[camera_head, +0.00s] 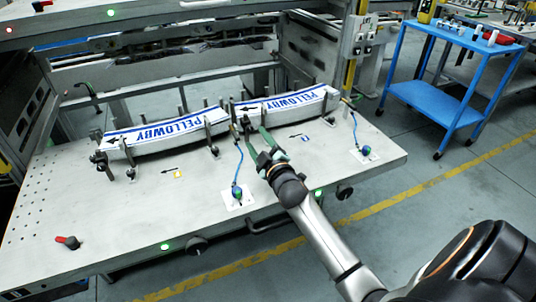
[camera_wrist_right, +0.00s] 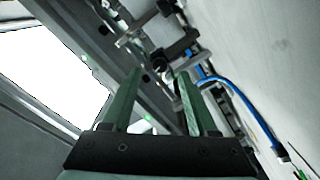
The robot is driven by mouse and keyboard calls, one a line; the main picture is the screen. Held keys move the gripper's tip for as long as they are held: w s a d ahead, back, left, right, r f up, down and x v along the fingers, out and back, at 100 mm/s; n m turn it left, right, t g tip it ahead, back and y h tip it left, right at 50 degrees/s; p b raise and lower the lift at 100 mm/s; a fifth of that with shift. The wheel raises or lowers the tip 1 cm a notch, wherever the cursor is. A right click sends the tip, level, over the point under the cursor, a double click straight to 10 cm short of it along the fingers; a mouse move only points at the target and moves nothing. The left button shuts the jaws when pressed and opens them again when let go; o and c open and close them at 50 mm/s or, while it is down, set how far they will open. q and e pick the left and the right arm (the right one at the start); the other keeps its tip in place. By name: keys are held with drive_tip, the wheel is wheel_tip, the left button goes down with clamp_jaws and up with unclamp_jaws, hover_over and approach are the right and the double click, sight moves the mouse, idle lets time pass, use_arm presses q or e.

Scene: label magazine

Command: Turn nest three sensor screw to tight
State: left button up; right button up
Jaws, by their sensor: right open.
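My right gripper (camera_head: 258,138) reaches over the bench to the middle posts, between the two label stacks. Its green fingers are apart with nothing between them. In the right wrist view the open fingers (camera_wrist_right: 155,75) point at a dark clamp-like fitting (camera_wrist_right: 176,52) on a metal rod, just beyond the tips. A blue cable (camera_wrist_right: 238,92) runs beside this fitting. In the head view a blue cable (camera_head: 238,165) runs from the middle posts to a round connector (camera_head: 238,192). I cannot make out which small part is the nest three sensor screw. My left gripper is not in view.
Two label stacks marked PELLOWBY, one left (camera_head: 170,132) and one right (camera_head: 285,102), lie between upright posts. A second blue cable (camera_head: 355,130) is at the right. A red-and-black handle (camera_head: 68,242) sits front left. A blue cart (camera_head: 450,75) stands beyond. The bench front is mostly clear.

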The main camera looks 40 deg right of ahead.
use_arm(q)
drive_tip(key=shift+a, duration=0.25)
use_arm(e)
drive_tip(key=v, duration=0.9)
drive_tip(key=shift+w, duration=0.1)
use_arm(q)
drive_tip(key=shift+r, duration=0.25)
